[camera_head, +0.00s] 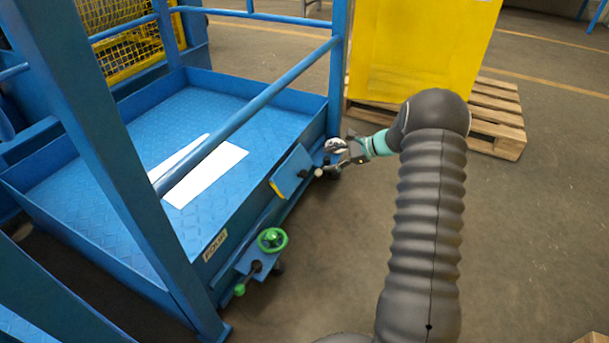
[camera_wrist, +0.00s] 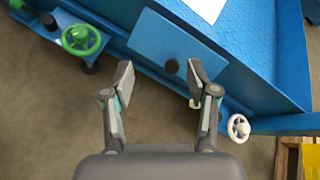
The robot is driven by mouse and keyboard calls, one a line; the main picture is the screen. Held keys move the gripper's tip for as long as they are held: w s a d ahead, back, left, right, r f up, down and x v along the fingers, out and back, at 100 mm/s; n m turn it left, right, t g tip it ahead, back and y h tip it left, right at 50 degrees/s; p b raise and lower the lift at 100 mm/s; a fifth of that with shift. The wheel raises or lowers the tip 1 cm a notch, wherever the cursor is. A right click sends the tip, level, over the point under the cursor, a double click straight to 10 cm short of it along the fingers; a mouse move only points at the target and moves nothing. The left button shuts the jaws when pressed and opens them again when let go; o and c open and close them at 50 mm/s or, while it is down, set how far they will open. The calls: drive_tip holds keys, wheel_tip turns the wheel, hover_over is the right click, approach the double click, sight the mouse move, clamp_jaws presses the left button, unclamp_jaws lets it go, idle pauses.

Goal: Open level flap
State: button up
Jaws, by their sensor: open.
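The flap (camera_head: 291,172) is a small blue plate with a yellow edge on the side of the blue platform. My gripper (camera_head: 328,168) is beside the flap's right end in the head view.
A green handwheel (camera_head: 272,240) sits on a bracket left of the flap, with a green-knobbed lever (camera_head: 239,290) below. A white handwheel (camera_wrist: 238,128) is right of my gripper. A yellow box (camera_head: 420,45) stands on a wooden pallet (camera_head: 497,115). Floor in front is clear.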

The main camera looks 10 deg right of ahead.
sight(306, 173)
drive_tip(key=w+d+f+m+t, duration=0.2)
drive_tip(key=w+d+f+m, duration=0.15)
drive_tip(key=f, duration=0.55)
drive_tip(key=shift+y, duration=0.4)
drive_tip(key=x, duration=1.3)
drive_tip(key=shift+f, duration=0.15)
drive_tip(key=shift+c, duration=0.3)
clamp_jaws()
